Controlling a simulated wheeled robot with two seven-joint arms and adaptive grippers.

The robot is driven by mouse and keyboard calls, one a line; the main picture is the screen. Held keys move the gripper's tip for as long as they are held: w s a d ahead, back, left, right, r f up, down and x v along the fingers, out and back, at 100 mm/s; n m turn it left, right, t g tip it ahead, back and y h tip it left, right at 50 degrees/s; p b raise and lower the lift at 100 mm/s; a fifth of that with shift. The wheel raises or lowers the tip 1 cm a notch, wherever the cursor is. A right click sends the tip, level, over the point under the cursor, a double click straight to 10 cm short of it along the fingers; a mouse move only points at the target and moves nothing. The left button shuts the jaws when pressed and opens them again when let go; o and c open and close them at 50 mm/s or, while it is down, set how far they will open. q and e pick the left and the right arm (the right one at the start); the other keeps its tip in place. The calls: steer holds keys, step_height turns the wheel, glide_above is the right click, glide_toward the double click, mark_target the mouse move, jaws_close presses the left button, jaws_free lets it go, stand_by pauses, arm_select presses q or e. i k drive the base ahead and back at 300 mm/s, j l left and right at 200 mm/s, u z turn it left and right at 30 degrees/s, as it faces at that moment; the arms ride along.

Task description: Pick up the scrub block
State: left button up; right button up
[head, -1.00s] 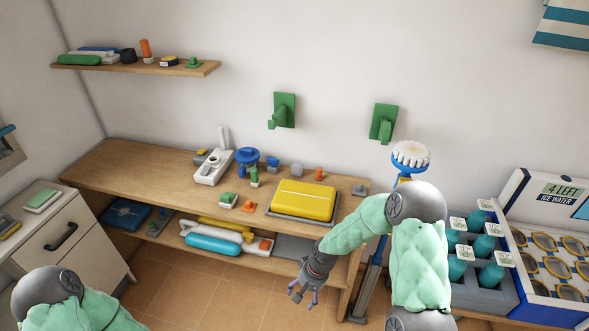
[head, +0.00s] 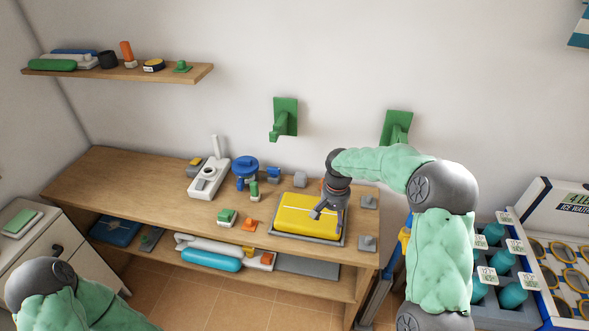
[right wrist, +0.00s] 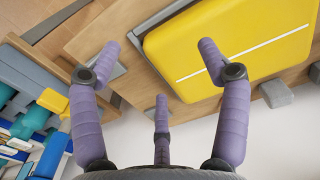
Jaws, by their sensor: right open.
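I cannot tell for sure which piece is the scrub block. A small green and white block (head: 227,216) sits on the workbench, left of the yellow case (head: 296,226), and looks the most like one. My right gripper (head: 329,214) is open and empty above the right part of the yellow case. In the right wrist view its three purple fingers (right wrist: 158,62) are spread, with the yellow case (right wrist: 235,45) beyond them at upper right. The left gripper is out of view; only my left arm shows at lower left.
The workbench (head: 130,182) also holds a white tool (head: 209,178), a blue piece (head: 245,168), an orange piece (head: 250,224) and grey pieces (head: 368,243) at its right end. A bottle crate (head: 505,315) stands right. Another green and white block (head: 20,222) lies on the left cabinet.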

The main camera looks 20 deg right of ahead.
mark_target(300, 179)
steer(key=i, duration=1)
